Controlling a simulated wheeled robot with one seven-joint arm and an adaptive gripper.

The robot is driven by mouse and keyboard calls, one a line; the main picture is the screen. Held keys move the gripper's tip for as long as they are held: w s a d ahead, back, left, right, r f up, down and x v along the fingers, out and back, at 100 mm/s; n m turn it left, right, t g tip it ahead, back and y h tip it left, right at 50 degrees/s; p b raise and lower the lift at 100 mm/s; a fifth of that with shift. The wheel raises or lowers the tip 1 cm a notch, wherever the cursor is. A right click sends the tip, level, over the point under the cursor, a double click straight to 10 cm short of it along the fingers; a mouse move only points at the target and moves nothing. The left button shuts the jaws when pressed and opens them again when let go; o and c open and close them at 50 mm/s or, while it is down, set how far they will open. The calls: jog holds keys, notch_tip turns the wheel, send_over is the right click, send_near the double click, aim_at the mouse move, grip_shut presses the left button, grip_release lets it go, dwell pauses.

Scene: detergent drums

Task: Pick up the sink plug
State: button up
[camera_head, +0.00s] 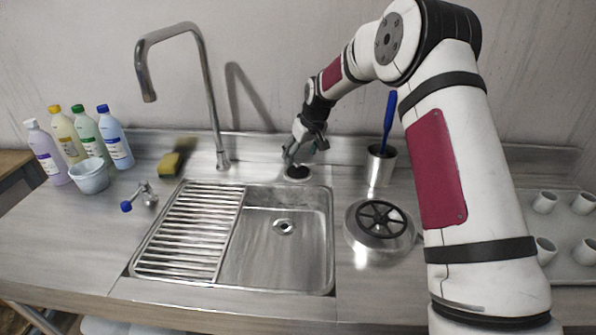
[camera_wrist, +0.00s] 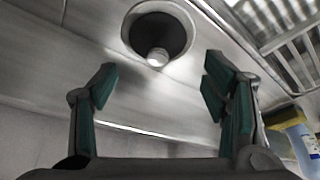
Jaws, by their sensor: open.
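The sink plug (camera_head: 297,173) appears as a dark round piece on the steel counter just behind the sink basin, partly hidden by my gripper. In the wrist view the plug (camera_wrist: 158,33) is a dark disc inside a pale ring, with a small light knob at its lower middle. My gripper (camera_head: 296,158) is over the plug, close to it, pointing down. In the wrist view my gripper (camera_wrist: 160,73) has its green-padded fingers spread apart with nothing between them. The plug lies beyond the fingertips, roughly centred between them.
The sink basin (camera_head: 305,245) with its slatted rack (camera_head: 190,235) lies in front. The tall faucet (camera_head: 216,110) stands left of my gripper. A steel cup (camera_head: 380,168) with a blue-handled brush and a round lidded pan (camera_head: 355,240) stand right. A sponge (camera_head: 168,164) and several bottles are left.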

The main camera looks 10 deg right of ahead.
aim_at(299, 163)
jog(key=shift+x, duration=2.95)
jog(key=shift+d, duration=0.15)
jog(key=shift+c, duration=0.3)
jog(key=shift+s, duration=0.1)
jog(key=c, duration=1.3)
